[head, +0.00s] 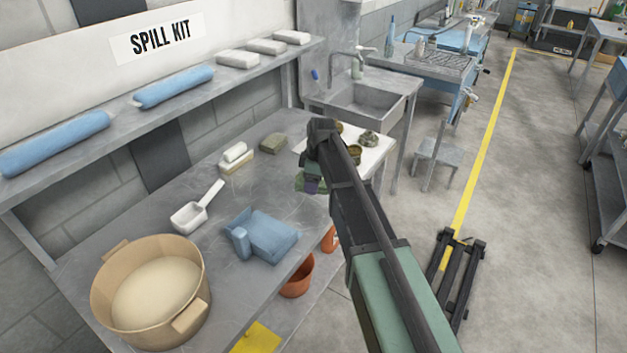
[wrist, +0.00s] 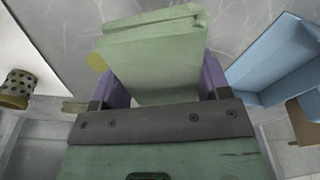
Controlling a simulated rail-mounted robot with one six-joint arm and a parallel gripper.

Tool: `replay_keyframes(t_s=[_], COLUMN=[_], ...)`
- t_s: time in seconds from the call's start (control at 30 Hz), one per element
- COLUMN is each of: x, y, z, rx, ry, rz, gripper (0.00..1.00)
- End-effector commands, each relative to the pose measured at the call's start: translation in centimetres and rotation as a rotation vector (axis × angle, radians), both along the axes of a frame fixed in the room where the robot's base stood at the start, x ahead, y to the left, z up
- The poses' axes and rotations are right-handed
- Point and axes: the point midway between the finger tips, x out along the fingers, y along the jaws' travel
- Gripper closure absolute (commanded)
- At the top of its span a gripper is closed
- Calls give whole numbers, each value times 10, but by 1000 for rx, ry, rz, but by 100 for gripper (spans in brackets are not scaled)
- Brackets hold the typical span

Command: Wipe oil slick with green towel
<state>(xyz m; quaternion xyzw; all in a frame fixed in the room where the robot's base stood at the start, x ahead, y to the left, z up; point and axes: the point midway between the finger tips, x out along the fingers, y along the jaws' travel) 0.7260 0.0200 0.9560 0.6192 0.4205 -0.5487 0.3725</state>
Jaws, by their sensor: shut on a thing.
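My gripper (head: 312,186) is over the right part of the grey metal bench, mostly behind my arm in the head view. In the wrist view its purple fingers (wrist: 155,84) are shut on a folded pale green towel (wrist: 155,45). A bit of the green towel (head: 302,181) shows at the gripper in the head view. It is low over the bench; I cannot tell whether it touches. Faint curved marks (head: 285,205) on the bench beside the gripper may be the oil slick, but its outline is unclear. They also show in the wrist view (wrist: 238,30).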

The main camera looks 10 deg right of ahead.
Motion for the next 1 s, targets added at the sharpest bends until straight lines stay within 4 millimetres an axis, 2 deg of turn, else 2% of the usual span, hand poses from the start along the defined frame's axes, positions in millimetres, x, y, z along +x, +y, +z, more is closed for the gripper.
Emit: replay_keyframes(t_s=[0.03, 0.07, 0.37, 0.67, 1.0], x=[0, 0, 0, 0, 0], y=[0, 0, 0, 0, 0], z=[12, 14, 12, 44, 41], rx=[0, 0, 0, 0, 0], ry=[0, 0, 0, 0, 0], rz=[0, 0, 0, 0, 0], gripper=[49, 49, 49, 49, 49])
